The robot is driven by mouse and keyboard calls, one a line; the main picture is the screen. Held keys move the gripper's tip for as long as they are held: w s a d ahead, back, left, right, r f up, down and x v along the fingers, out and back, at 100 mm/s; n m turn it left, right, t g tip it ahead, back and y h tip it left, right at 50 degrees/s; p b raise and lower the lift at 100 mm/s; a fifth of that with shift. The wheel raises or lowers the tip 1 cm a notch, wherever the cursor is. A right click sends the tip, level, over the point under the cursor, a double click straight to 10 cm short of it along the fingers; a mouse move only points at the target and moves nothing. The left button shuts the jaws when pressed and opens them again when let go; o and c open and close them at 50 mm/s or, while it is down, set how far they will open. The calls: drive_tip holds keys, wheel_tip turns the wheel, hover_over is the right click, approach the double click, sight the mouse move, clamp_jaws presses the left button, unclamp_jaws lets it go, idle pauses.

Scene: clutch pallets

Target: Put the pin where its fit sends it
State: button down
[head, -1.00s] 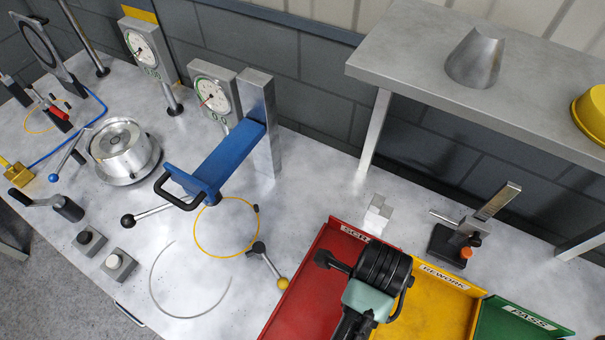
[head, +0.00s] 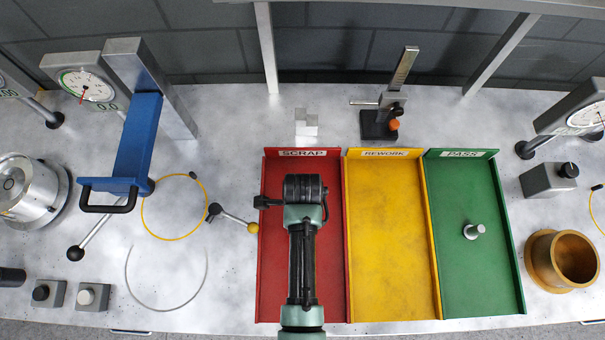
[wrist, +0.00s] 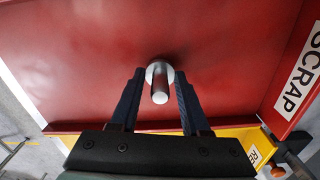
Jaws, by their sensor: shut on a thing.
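My gripper (wrist: 160,78) is shut on a silver pin (wrist: 160,92) with a wider round end, seen between its two dark fingers in the wrist view. The red SCRAP tray (wrist: 85,60) lies behind the pin there; I cannot tell whether they touch. In the head view my arm and gripper are over the red SCRAP tray (head: 275,235), and the held pin is hidden beneath. The yellow REWORK tray (head: 385,240) is empty.
A black stand with an orange knob (head: 380,125) and small metal blocks (head: 306,125) are behind. A brass cup (head: 562,262) is at the right.

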drive_tip(key=shift+f, duration=0.25)
drive_tip(key=shift+f, duration=0.15)
drive_tip(key=shift+c, duration=1.9)
unclamp_jaws()
wheel_tip(320, 180, up, 12)
drive_tip(key=shift+r+b, duration=0.2)
drive_tip(key=shift+b, duration=0.15)
